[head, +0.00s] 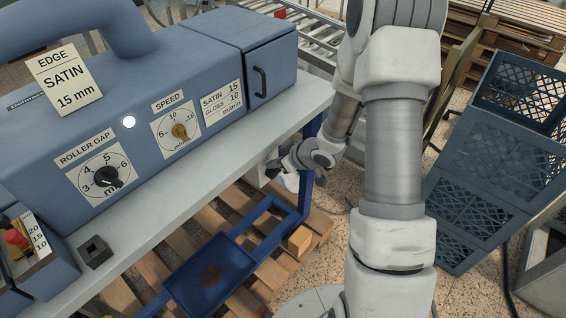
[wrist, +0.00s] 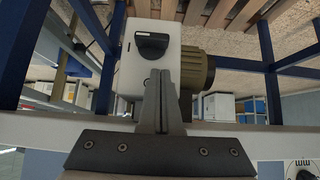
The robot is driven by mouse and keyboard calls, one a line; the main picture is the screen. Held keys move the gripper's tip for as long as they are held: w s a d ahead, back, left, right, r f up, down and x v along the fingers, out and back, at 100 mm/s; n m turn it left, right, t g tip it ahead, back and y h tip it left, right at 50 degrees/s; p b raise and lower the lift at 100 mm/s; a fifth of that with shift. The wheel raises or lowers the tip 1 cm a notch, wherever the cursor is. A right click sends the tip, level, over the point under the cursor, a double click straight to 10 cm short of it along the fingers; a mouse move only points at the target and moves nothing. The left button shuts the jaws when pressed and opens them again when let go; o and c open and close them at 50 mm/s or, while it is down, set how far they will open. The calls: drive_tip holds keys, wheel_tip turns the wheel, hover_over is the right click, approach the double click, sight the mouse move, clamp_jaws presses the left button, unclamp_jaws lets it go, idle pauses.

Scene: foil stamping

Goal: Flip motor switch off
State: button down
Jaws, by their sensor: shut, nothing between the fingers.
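The motor switch (wrist: 152,45) is a black rotary knob on a pale grey box in the wrist view. Its bar lies roughly crosswise in the picture, and I cannot read any position marks. An olive ribbed motor (wrist: 197,70) sits beside the box. My gripper (wrist: 160,74) is shut and empty, its fingers overlapping the lower part of the box, with the tips a little below the knob in the picture. I cannot tell whether they touch the box. In the head view my gripper (head: 276,166) is beside the bench's front edge, and the knob is not visible.
The blue machine (head: 60,135) with roller gap and speed dials stands on the grey bench (head: 215,160). A blue frame with a tray (head: 210,275) lies below, over wooden pallets. Blue crates (head: 470,185) stand at the right. Blue legs (wrist: 270,55) flank the motor area.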

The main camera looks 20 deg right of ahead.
sight(269, 172)
drive_tip(key=shift+d+f+b, duration=0.1)
drive_tip(key=shift+f+b, duration=0.2)
drive_tip(key=shift+f, duration=1.15)
drive_tip(key=shift+b, duration=0.45)
drive_tip(key=shift+s, duration=0.15)
